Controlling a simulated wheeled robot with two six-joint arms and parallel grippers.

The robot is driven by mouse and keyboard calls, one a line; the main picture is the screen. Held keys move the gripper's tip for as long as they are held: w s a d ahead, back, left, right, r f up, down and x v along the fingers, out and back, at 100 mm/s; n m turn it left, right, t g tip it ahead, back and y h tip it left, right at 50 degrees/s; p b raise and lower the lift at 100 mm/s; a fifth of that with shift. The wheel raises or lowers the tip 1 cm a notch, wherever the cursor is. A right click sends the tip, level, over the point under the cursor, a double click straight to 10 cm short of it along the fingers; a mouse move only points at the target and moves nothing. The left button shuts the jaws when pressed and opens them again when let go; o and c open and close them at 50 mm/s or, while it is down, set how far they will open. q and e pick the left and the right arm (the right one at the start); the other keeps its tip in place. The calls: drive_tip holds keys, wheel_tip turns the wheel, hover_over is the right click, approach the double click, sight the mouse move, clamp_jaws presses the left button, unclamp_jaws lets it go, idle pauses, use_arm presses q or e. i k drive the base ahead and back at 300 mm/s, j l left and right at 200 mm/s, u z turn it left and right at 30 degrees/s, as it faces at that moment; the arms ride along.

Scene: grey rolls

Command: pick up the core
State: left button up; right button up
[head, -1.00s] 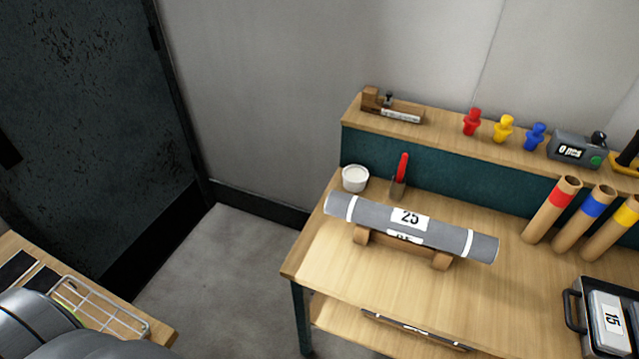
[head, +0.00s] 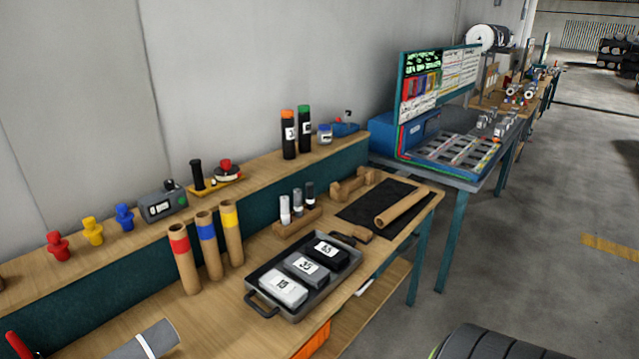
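A plain brown cardboard tube (head: 403,208), which looks like the core, lies at a slant on a black mat (head: 372,214) at the right end of the wooden bench. Three more cardboard tubes stand leaning near the back ledge, with a red band (head: 184,262), a blue band (head: 209,246) and a yellow band (head: 232,235). Neither of my grippers shows in the head view.
A black tray (head: 262,299) with numbered blocks sits on the bench left of the mat. A wooden cradle (head: 354,186) stands behind the mat. A grey roll (head: 150,343) is cut off at bottom left. A teal-legged table (head: 452,235) stands beyond the bench's right end.

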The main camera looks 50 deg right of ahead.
sight(385, 218)
drive_tip(key=z, duration=2.15)
